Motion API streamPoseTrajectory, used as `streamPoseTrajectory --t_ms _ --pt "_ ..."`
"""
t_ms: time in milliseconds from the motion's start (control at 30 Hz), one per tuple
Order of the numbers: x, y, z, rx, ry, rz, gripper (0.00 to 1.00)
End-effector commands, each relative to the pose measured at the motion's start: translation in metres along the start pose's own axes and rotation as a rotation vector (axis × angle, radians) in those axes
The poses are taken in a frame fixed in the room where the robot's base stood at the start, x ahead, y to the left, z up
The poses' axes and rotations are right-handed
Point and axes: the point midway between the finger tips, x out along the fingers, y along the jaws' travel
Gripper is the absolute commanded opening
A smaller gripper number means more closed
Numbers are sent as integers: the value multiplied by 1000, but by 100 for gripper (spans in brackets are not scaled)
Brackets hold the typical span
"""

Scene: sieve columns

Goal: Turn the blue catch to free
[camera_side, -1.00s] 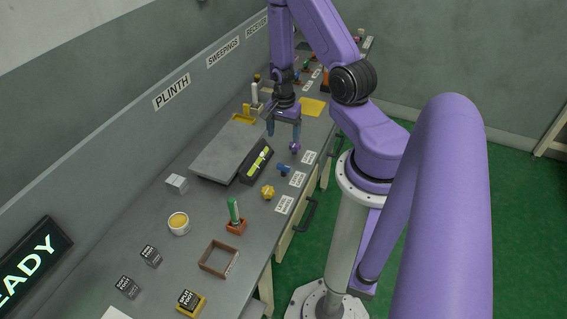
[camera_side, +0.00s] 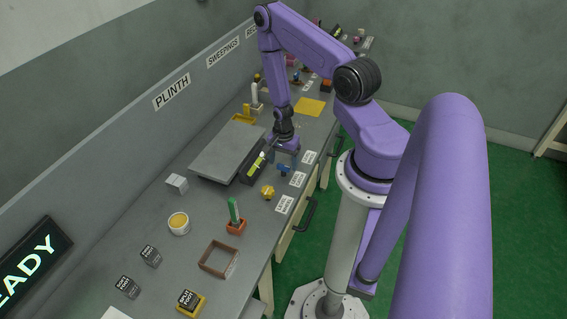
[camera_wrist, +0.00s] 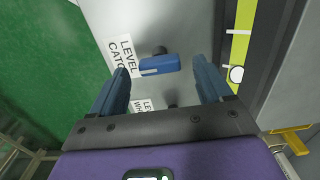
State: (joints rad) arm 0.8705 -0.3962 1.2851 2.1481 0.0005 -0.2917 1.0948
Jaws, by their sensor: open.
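The blue catch (camera_wrist: 160,65) is a small blue bar on a dark post, in front of a white label reading LEVEL CATCH (camera_wrist: 124,52). In the wrist view it lies ahead of and between the fingertips of my gripper (camera_wrist: 164,80), which is open with a finger on either side. I cannot tell whether either finger touches it. In the side view the blue catch (camera_side: 284,170) shows just below my gripper (camera_side: 283,160), whose fingers are partly hidden there.
A black level with a yellow-green vial (camera_side: 257,163) stands close left of the catch, beside a grey plate (camera_side: 228,152). A yellow knob (camera_side: 268,192) is nearer along the bench edge.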

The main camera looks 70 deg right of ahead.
Motion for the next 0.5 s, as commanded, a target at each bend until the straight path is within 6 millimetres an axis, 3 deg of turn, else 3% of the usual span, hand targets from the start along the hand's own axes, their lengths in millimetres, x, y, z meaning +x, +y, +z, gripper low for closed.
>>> streamPoseTrajectory --t_ms 200,500 --pt "12 0 0 2 0 0 79" --pt "13 0 0 1 0 0 79"
